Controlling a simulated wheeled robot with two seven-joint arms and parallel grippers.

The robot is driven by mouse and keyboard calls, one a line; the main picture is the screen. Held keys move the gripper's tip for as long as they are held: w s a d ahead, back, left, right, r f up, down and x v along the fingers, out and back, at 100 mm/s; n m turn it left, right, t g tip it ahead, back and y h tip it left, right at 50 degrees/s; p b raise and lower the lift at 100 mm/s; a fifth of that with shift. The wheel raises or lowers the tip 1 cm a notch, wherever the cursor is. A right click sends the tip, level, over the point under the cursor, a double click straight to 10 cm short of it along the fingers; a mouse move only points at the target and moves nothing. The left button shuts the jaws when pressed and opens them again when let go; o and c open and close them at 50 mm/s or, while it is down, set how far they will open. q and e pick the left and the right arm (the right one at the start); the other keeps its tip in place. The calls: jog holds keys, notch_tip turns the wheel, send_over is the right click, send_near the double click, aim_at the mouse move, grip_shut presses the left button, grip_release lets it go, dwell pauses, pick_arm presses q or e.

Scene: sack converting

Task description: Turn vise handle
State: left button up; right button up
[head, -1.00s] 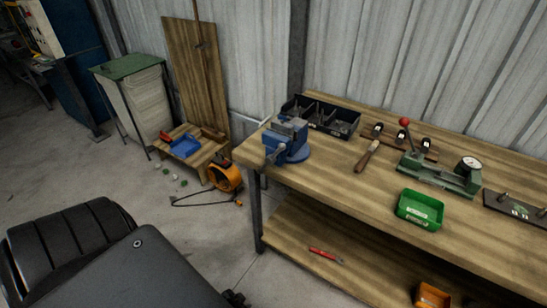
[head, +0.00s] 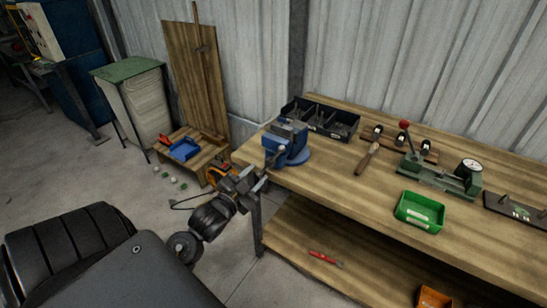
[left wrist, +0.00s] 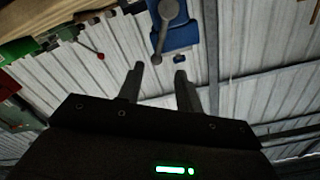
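A blue bench vise (head: 287,141) stands at the near left corner of the wooden workbench. Its grey handle (head: 273,158) hangs at the vise's front. My left gripper (head: 262,179) is just in front of and below the handle at the bench's left end. In the left wrist view the vise (left wrist: 178,36) appears inverted at the top, with its handle (left wrist: 159,40) pointing down toward the gap between my fingers (left wrist: 159,72). The fingers are apart with nothing between them. The handle's end looks close to the fingertips; contact cannot be told. My right gripper is not in view.
The workbench (head: 340,181) holds a black divided bin (head: 337,122), a wooden-handled tool (head: 367,158), a green tray (head: 420,211) and a green lever press (head: 440,175). A red tool (head: 325,258) lies on the lower shelf. An orange reel sits behind my left gripper.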

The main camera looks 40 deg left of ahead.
aim_at(276, 154)
pick_arm(q)
jog(key=w, duration=0.3)
jog(key=w+p, duration=0.1)
jog(key=w, duration=0.2)
jog(key=w+a+p, duration=0.1)
jog(key=w, duration=0.3)
jog(key=shift+c, duration=0.2)
grip_shut()
